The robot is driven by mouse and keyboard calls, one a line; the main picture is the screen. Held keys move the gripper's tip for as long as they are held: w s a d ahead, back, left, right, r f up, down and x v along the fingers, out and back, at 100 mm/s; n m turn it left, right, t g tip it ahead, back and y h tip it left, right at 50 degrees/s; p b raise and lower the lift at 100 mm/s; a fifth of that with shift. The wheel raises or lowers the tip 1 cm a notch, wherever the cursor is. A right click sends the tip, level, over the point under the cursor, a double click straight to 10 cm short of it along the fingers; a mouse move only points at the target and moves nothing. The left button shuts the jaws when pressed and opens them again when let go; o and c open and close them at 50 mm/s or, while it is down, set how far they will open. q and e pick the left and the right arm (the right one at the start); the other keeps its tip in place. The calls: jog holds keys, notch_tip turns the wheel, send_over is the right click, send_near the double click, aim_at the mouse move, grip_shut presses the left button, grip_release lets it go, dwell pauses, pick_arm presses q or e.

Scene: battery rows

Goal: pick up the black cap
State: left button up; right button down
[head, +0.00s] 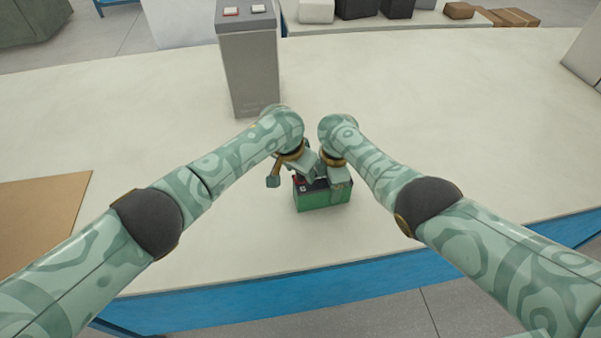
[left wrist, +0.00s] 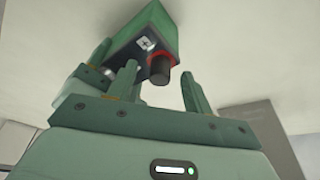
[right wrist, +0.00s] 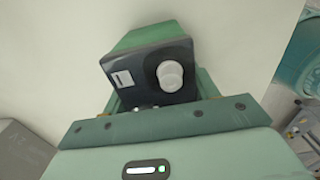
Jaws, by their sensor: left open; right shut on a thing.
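A battery with a green case and dark top (head: 322,199) stands on the pale table in the head view. In the left wrist view, the black cap (left wrist: 160,70) sits over a red ring on the battery's top (left wrist: 150,35). My left gripper (left wrist: 159,75) is open, its two fingers on either side of the cap with visible room at the right. My right gripper (head: 338,180) is shut on the battery. In the right wrist view, a pale round knob (right wrist: 170,75) and a label (right wrist: 123,79) show on the battery's top. The right fingertips are mostly hidden there.
A grey box-like post (head: 250,75) with red and white buttons stands behind the arms. A brown board (head: 40,215) lies at the left. Several boxes sit on a shelf (head: 340,27) at the back. The table (head: 440,110) right of the battery is clear.

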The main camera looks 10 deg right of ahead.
pick_arm(q)
jog(key=shift+w+f, duration=0.1)
jog(key=shift+f, duration=0.25)
jog(key=shift+c, duration=0.3)
jog(key=c, duration=1)
notch_tip(320, 180, up, 10)
jog(key=shift+r, duration=0.1)
jog(key=shift+o, duration=1.3)
jog(key=shift+c, duration=1.2)
